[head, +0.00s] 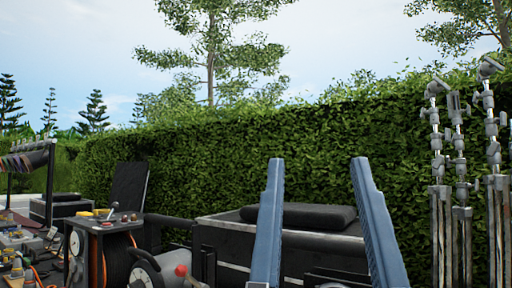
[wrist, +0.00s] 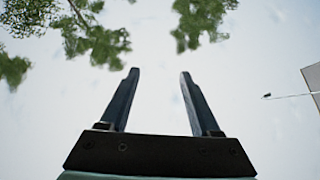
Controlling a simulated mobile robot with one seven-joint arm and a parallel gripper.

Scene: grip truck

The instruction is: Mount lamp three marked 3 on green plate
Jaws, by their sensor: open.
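My gripper (head: 317,168) is raised in the head view, its two blue-grey fingers pointing up and spread apart. It is open with nothing between the fingers. In the wrist view my gripper (wrist: 158,76) also shows open and empty against the sky. I cannot make out a lamp marked 3 or a green plate in either view.
A black case with a dark cushion (head: 298,216) stands behind my gripper. Several metal stands (head: 462,180) rise at the right. A box with a cable reel (head: 104,243) and cluttered gear are at the left. A tall hedge (head: 200,160) closes off the back.

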